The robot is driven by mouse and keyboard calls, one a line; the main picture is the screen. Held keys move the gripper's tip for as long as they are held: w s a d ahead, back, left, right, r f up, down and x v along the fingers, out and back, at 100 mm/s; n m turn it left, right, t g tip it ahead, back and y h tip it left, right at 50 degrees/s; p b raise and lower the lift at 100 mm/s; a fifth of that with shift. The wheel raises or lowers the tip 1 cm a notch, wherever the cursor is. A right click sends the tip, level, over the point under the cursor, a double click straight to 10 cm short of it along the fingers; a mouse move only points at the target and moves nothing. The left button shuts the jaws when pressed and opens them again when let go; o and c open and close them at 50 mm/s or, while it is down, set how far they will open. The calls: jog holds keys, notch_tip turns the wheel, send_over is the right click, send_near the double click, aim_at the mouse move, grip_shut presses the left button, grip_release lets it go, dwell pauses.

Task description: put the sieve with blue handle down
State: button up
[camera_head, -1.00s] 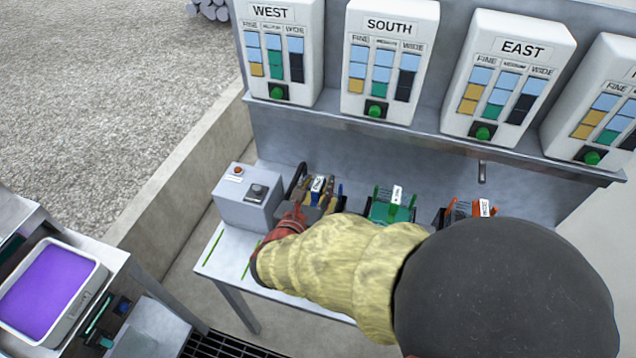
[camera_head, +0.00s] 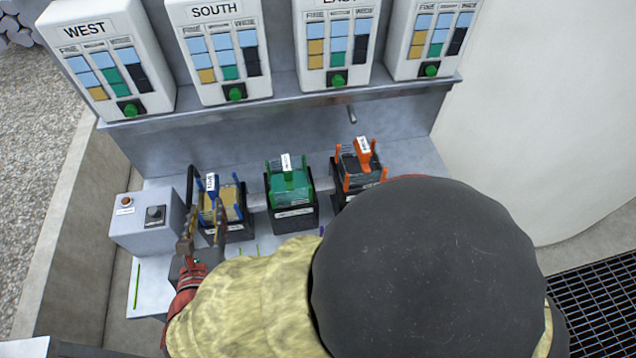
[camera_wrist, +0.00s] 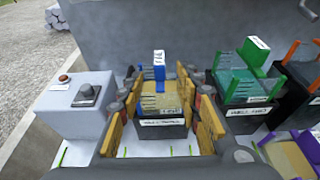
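The sieve with blue handle (camera_head: 229,204) has a yellowish mesh body and blue uprights. It sits upright in a black holder (camera_head: 238,231) on the bench, at the left of a row of sieves; it also shows in the centre of the wrist view (camera_wrist: 157,99). My gripper (camera_head: 204,236) is on the near side of this sieve. In the wrist view, the yellow-padded fingers of my gripper (camera_wrist: 160,112) stand apart, one to each side of the sieve, with visible gaps. The gripper looks open. My arm hides part of the bench front.
A green sieve (camera_head: 289,184) and an orange-handled sieve (camera_head: 359,166) stand in black holders to the right. A purple-edged sieve (camera_wrist: 293,157) is close at lower right. A grey control box (camera_head: 143,222) is close on the left. Labelled dispensers (camera_head: 222,55) stand above.

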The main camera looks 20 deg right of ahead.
jog(key=d+r+m+g+h, duration=0.3)
jog(key=d+m+g+h, duration=0.3)
jog(key=d+m, duration=1.35)
jog(key=s+d+r+m+g+y, duration=0.1)
jog(key=s+d+r+m+y, duration=0.2)
jog(key=s+d+m, duration=0.2)
jog(key=s+d+r+m+g+y, duration=0.2)
jog(key=s+d+r+m+y, duration=0.2)
jog(key=d+m, duration=0.3)
jog(key=m, duration=0.3)
jog(key=shift+s+d+r, duration=0.2)
jog(key=shift+s+d, duration=0.05)
jog(key=shift+s, duration=0.15)
